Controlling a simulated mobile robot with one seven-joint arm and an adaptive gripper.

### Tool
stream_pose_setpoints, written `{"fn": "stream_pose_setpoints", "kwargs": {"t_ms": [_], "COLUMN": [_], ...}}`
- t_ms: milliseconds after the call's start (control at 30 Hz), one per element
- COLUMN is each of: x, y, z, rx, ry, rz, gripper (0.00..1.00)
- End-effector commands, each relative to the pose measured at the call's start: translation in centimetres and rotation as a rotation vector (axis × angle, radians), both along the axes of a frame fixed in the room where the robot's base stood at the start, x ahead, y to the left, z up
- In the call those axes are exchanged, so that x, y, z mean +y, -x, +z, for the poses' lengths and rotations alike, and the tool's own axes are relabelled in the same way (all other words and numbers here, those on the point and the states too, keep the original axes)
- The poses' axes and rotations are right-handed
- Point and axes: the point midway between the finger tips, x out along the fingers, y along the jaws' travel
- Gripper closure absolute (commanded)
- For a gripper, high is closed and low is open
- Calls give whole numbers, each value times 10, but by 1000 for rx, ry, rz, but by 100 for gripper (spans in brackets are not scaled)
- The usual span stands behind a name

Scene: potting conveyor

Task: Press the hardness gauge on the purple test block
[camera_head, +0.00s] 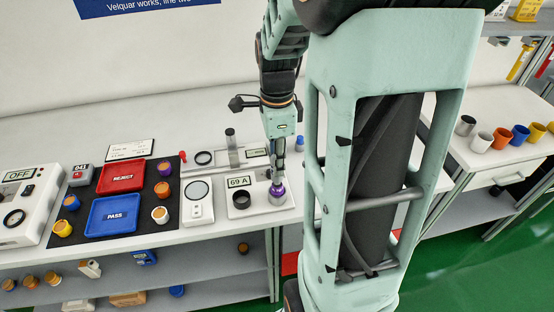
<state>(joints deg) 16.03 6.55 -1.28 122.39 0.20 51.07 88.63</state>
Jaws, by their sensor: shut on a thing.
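My gripper (277,176) points straight down over the right part of a white plate (261,209) labelled "69 A". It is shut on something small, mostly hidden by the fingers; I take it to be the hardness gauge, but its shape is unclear. The purple test block (277,190) shows directly below the fingertips, on a grey round base. The fingertips or the held thing seem to touch its top, though I cannot tell contact for sure. A dark ring (241,200) sits on the plate left of the purple block.
Left are a white handheld device (198,203), a blue PASS tray (110,217) and a red REJECT tray (121,177) on a black mat with several small pots. A fixture with a post (230,138) stands behind. Several cups line the right bench (500,156).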

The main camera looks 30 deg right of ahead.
Motion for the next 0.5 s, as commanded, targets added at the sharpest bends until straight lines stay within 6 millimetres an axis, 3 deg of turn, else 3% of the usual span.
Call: {"fn": "stream_pose_setpoints", "kwargs": {"t_ms": [500], "x": [0], "y": [0], "z": [-3], "rx": [0], "ry": [0], "rz": [0], "gripper": [100]}}
